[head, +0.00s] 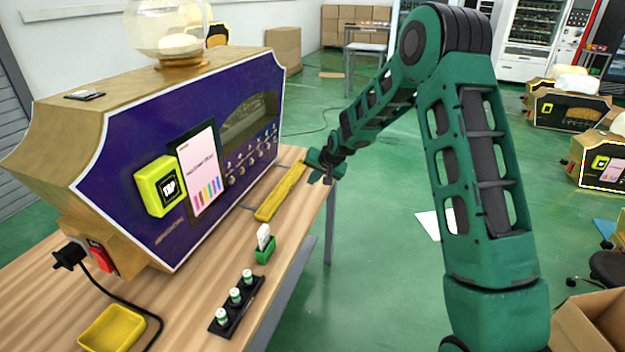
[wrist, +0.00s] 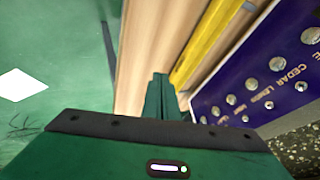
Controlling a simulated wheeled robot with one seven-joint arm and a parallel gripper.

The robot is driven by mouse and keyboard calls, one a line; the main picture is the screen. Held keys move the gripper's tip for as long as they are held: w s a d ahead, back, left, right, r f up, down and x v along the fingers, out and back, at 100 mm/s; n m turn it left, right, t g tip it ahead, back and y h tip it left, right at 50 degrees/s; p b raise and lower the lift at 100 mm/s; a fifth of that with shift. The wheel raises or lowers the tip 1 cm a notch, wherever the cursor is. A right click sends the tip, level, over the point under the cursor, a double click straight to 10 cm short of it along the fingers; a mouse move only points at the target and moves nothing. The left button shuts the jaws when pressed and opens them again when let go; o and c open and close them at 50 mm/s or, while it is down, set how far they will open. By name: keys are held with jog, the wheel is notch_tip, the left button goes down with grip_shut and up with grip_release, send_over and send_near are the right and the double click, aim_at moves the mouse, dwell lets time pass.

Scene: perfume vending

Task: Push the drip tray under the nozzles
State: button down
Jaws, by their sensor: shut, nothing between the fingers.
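The drip tray (head: 280,193) is a long, narrow yellow tray lying on the wooden table along the front of the purple perfume machine (head: 130,150). It sits out from the machine's face, near the table's edge. It also shows in the wrist view (wrist: 208,38), beside the machine front. My green gripper (head: 318,174) is shut and empty at the far end of the tray, on its outer side. In the wrist view its closed fingers (wrist: 158,95) point along the table next to the tray; contact is unclear. Round silver fittings (wrist: 278,65) line the machine face; the nozzles are not clearly distinguishable.
A green holder with a white item (head: 264,250) and a black rack of small bottles (head: 236,300) stand on the near table. A yellow bowl (head: 112,329) and a black cable are at near left. Green floor lies open right of the table.

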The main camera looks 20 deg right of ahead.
aim_at(285, 186)
jog(key=x, duration=0.6)
jog(key=shift+f, duration=0.2)
jog(key=shift+w+a+f, duration=0.1)
jog(key=shift+w+a, duration=0.7)
jog(key=shift+a, duration=0.1)
jog(key=shift+w+a, duration=0.55)
jog(key=shift+a, duration=0.2)
